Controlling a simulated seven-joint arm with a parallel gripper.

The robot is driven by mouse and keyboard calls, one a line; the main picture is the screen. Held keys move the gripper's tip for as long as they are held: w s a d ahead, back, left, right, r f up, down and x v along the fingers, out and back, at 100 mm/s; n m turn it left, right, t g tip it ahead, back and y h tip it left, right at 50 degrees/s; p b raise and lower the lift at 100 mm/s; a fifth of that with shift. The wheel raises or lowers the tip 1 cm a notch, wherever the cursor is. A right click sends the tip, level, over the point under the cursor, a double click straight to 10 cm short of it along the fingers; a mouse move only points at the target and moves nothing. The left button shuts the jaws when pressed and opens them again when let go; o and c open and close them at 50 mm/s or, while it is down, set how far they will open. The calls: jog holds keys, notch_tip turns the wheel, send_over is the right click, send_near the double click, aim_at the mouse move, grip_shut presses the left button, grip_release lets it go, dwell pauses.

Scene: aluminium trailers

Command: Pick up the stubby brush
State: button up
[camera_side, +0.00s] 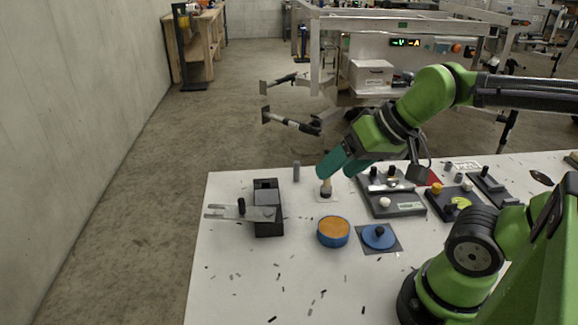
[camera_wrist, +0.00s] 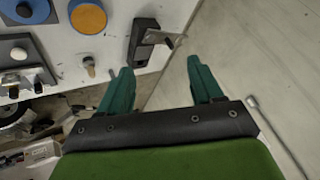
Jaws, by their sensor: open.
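The stubby brush (camera_side: 326,188) stands upright on a small white square on the white table, its pale wooden handle upward. It also shows in the wrist view (camera_wrist: 89,67), left of the left finger and outside the space between the fingers. My gripper (camera_side: 343,168) has teal fingers and is open and empty. In the side view its near finger overlaps the top of the brush, so I cannot tell the exact gap. In the wrist view, the gripper (camera_wrist: 159,66) has its fingers spread wide, with table edge and floor between them.
A black block with a metal bar (camera_side: 268,226) stands to the left. A blue tub with an orange top (camera_side: 333,232) and a blue disc with a black knob (camera_side: 379,238) lie in front. A grey fixture plate (camera_side: 398,208) is close on the right. A grey peg (camera_side: 296,171) stands behind.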

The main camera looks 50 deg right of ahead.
jog(key=n+g+h, duration=0.2)
jog(key=n+g, duration=0.4)
send_over(325, 186)
jog(key=d, duration=0.2)
jog(key=f, duration=1.8)
jog(key=shift+a+f, duration=0.2)
jog(key=shift+a, duration=0.05)
jog(key=shift+w+a+f, duration=0.1)
jog(key=shift+a+f, duration=0.05)
jog(key=shift+f, duration=1.25)
jog(key=shift+w+a+f, duration=0.1)
jog(key=shift+f, duration=1.25)
